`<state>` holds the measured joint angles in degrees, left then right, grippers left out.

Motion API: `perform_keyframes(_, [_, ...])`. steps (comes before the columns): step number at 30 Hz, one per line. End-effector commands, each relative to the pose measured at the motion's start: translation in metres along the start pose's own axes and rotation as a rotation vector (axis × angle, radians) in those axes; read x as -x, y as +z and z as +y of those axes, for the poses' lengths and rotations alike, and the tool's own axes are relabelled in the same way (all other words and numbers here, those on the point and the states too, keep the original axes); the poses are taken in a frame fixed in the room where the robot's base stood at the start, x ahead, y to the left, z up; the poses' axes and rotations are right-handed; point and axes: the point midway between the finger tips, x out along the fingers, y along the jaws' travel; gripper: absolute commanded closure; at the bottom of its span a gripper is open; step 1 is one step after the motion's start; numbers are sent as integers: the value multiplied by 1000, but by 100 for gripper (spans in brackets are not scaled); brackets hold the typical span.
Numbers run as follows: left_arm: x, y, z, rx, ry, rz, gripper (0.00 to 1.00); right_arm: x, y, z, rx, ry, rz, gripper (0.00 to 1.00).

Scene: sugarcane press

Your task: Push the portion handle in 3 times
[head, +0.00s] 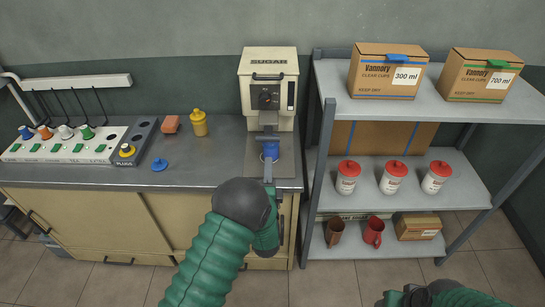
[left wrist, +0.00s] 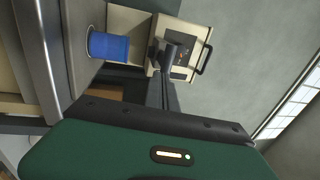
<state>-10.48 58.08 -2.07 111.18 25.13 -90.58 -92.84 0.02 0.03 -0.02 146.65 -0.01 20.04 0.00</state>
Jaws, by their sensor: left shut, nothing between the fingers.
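The cream sugar dispenser (head: 268,80) stands on the counter against the wall, with a dark round dial on its front. A dark bar that looks like the portion handle (head: 267,137) sticks out below the dial, and it also shows in the left wrist view (left wrist: 174,52). A blue cup (head: 271,151) stands under the dispenser; it is also in the left wrist view (left wrist: 108,46). My left gripper (head: 268,170) is shut and empty, in front of the cup and handle; I cannot tell whether it touches the handle. My right gripper (head: 412,296) is low at the bottom right, partly cut off.
A metal shelf rack (head: 325,150) stands close on the right, with cup boxes, red-lidded jars and mugs. On the left of the counter (head: 205,165) are a yellow bottle (head: 199,123), a blue plug (head: 160,165) and a white socket panel (head: 60,150).

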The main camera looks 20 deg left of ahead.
Motion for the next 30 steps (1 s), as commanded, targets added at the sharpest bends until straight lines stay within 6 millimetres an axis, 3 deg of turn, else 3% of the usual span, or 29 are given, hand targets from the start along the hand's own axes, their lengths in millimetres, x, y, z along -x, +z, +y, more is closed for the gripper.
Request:
perform_keyframes(4, [29, -3, -1, -3, 0, 3, 100, -3, 1, 0, 1, 0, 0, 41])
perform_keyframes(9, [45, -6, -2, -6, -3, 3, 100, -3, 1, 0, 1, 0, 0, 41])
perform_keyframes(30, [46, -5, -2, -5, -2, 2, 100, -3, 1, 0, 1, 0, 0, 41])
